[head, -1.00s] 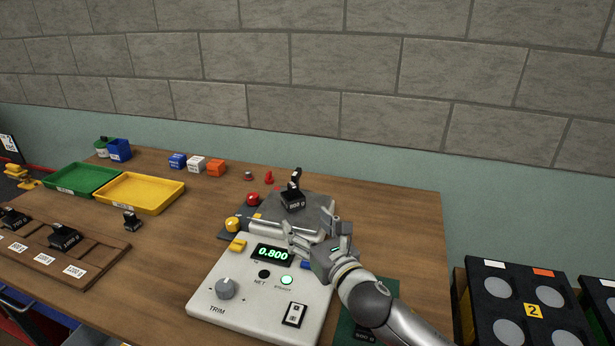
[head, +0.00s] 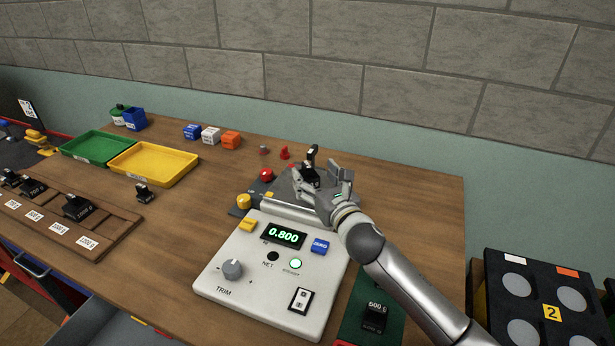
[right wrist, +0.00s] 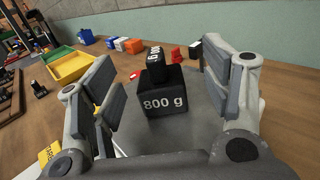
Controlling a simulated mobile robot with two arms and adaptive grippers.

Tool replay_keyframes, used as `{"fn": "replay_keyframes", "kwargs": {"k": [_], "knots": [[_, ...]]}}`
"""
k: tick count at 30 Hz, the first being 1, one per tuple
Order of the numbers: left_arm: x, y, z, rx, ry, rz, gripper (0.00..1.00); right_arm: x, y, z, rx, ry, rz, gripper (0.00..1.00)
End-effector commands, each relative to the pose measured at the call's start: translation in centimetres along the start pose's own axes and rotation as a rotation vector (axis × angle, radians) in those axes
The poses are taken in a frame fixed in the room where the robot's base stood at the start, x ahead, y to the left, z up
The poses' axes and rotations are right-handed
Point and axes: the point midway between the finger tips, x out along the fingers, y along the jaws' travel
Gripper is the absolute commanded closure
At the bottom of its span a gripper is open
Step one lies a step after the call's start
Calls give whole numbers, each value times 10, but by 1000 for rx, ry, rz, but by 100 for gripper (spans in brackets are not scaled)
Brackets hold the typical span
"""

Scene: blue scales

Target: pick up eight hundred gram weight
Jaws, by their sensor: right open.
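The black 800 g weight (right wrist: 165,98) stands upright on the grey scale plate (right wrist: 190,133), its handle block on top. In the head view the weight (head: 311,172) is partly hidden behind my right gripper (head: 322,190). In the right wrist view my right gripper (right wrist: 165,95) is open, with one finger on each side of the weight and gaps visible between the pads and it. The scale (head: 268,272) reads 0.800 on its green display. My left gripper is not in view.
A 600 g weight (head: 375,315) stands on a green mat at front right. A wooden rack (head: 95,240) with several weights is at left. Green (head: 97,148) and yellow (head: 153,164) trays lie behind it. A red knob (head: 266,175) and yellow knob (head: 244,201) are close left of the plate.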

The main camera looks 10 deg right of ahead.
Motion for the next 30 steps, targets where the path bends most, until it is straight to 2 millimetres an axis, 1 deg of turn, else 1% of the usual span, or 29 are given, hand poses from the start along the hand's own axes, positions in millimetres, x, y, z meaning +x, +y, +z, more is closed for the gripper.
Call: {"fn": "replay_keyframes", "kwargs": {"k": [1,3,9,12,19,30], "knots": [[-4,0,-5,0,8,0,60,8,2,4,6,-1,0,29],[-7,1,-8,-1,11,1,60,17,3,5,6,-1,0,29],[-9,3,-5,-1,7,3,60,37,4,3,3,0,1,29],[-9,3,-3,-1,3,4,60,41,4,2,2,1,1,29],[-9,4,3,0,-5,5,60,41,4,2,1,0,2,29],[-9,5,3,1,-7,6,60,41,4,2,1,0,2,77]]}}
